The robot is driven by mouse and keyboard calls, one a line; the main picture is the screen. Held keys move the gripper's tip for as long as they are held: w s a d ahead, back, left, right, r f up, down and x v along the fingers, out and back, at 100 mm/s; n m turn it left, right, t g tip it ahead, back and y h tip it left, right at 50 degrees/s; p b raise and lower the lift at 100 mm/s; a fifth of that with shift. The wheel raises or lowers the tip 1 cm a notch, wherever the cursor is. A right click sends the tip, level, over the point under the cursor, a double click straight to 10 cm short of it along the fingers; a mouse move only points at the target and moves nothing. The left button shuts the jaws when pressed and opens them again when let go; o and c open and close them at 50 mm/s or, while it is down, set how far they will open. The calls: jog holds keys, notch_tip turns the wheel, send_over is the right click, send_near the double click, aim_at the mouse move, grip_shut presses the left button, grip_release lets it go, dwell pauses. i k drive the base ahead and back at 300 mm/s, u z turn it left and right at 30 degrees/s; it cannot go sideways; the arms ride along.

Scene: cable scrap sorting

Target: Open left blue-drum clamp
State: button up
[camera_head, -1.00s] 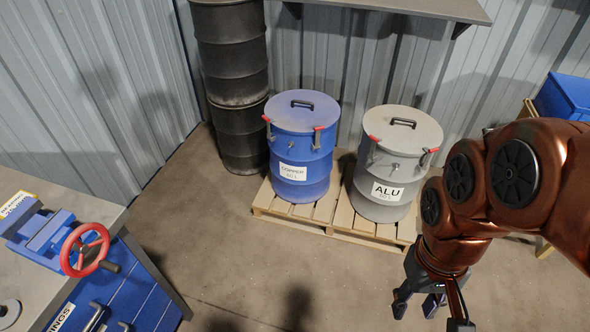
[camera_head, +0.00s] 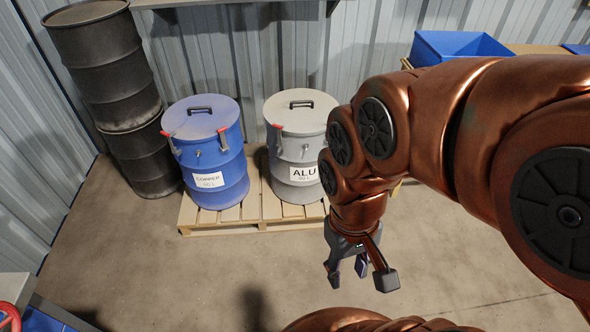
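The blue drum (camera_head: 222,172) labelled COPPER stands upright on a wooden pallet, its lid (camera_head: 200,116) on with a black handle. Its left clamp (camera_head: 170,140), with a red grip, sits on the left side of the rim. Another clamp (camera_head: 222,138) with a red grip is on the right side of the rim. Whether the clamps are latched is too small to tell. My gripper (camera_head: 350,280) hangs to the right of and in front of the drums, well apart from the clamps. Its fingers are spread and nothing is between them.
A grey drum (camera_head: 296,145) labelled ALU stands beside the blue drum on the pallet (camera_head: 255,212). Stacked black drums (camera_head: 110,80) stand at left by the wall. A blue bin (camera_head: 455,45) is at back right. A bench with a red handwheel (camera_head: 8,315) is at lower left. The floor ahead is clear.

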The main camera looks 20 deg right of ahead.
aim_at(168, 135)
jog(key=u, duration=0.25)
jog(key=i, duration=1)
jog(key=u, duration=1.7)
